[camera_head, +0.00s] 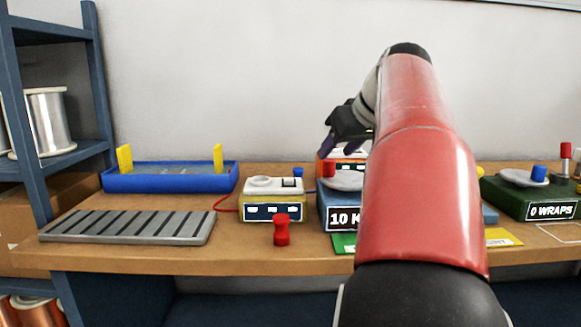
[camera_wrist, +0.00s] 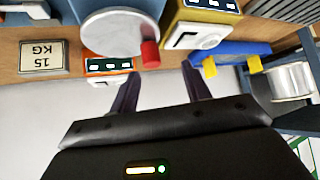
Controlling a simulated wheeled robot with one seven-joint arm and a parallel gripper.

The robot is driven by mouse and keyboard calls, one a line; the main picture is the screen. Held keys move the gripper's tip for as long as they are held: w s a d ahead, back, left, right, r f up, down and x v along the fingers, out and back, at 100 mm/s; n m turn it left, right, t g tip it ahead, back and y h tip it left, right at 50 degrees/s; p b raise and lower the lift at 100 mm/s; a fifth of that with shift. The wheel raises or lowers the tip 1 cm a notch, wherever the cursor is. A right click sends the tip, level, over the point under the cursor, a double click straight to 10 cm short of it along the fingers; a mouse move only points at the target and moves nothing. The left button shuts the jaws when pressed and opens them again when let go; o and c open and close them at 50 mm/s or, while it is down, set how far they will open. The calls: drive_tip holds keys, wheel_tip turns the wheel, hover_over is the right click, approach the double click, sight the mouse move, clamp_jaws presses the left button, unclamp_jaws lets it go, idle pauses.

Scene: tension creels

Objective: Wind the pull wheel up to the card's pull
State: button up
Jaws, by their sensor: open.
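The pull wheel, a grey disc (camera_head: 343,180) with a red knob (camera_head: 328,168), sits on a blue box whose display (camera_head: 342,219) shows "10 K" before my arm hides the rest. In the wrist view the disc (camera_wrist: 118,32) and its red knob (camera_wrist: 150,54) appear upside down. A plate reading "15 KG" (camera_wrist: 41,57) stands beside them there; my arm hides it in the head view. My gripper (camera_head: 336,148) is open and empty above the back of the bench. In the wrist view its fingertips (camera_wrist: 161,72) are near the red knob, apart from it.
A yellow box (camera_head: 272,201), a red peg (camera_head: 281,230), a grey slatted tray (camera_head: 127,226) and a blue tray (camera_head: 170,181) lie left. An orange box (camera_wrist: 108,66) stands behind the wheel. A green "0 WRAPS" box (camera_head: 530,196) stands right. The wall rises behind.

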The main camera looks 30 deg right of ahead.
sight(330, 160)
drive_tip(key=shift+d+r, duration=0.2)
drive_tip(key=shift+d, duration=0.45)
drive_tip(key=shift+w+d, duration=0.1)
drive_tip(key=shift+d, duration=0.05)
drive_tip(key=x, duration=0.7)
drive_tip(key=shift+w+f+b, duration=0.1)
drive_tip(key=shift+w+b, duration=0.05)
drive_tip(key=shift+b, duration=0.25)
drive_tip(key=c, duration=1)
